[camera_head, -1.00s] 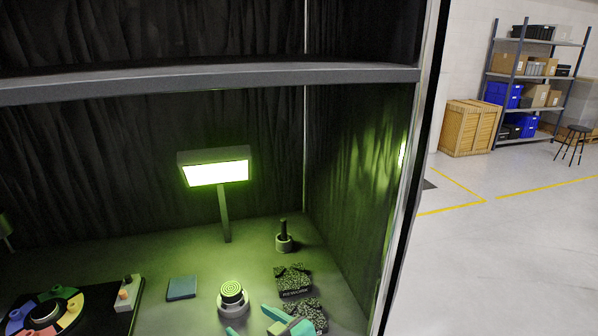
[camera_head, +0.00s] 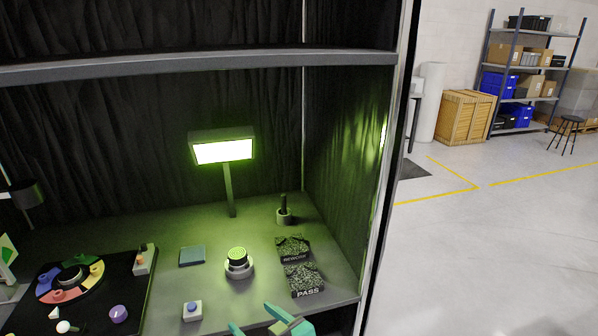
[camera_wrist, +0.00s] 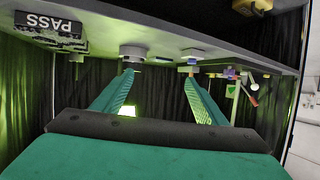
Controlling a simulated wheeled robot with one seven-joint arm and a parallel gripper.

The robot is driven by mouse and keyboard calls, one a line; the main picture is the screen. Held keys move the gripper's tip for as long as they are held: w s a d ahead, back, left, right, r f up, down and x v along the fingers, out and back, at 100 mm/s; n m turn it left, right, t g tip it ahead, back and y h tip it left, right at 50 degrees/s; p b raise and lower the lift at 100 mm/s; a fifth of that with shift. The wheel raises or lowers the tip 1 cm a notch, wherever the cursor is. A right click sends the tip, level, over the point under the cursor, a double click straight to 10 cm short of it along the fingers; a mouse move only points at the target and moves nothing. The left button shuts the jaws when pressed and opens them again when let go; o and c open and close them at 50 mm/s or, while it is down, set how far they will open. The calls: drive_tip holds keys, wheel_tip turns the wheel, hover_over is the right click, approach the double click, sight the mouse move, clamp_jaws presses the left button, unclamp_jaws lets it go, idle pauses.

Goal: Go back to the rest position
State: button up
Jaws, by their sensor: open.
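My gripper (camera_head: 252,317) shows at the bottom edge of the head view, in front of the bench's front edge. Its two teal fingers are apart with nothing between them. In the wrist view, which is upside down, the open fingers (camera_wrist: 160,77) point toward the bench, clear of its objects. Much of my arm is out of the head view.
The bench holds a round fixture (camera_head: 239,264), a blue-button box (camera_head: 192,310), a coloured ring (camera_head: 94,281), a teal pad (camera_head: 192,256) and REWORK (camera_head: 293,247) and PASS (camera_head: 303,279) trays. A shelf (camera_head: 200,68) spans above. Open floor (camera_head: 480,240) lies right.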

drive_tip(key=s+d+f+m+t+h, duration=0.2)
drive_tip(key=s+d+f+m+h, duration=0.15)
drive_tip(key=s+f, duration=0.4)
drive_tip(key=s+d+f+m+t+h, duration=0.1)
drive_tip(key=s+d+f+m+h, duration=0.25)
drive_tip(key=s+f, duration=0.45)
drive_tip(key=s+d+r+t+h, duration=0.1)
drive_tip(key=s, duration=0.9)
drive_tip(key=s+d+r+t, duration=0.1)
drive_tip(key=s+d, duration=0.1)
drive_tip(key=s, duration=0.7)
drive_tip(key=shift+s+r+h, duration=0.15)
drive_tip(key=shift+s+h, duration=0.25)
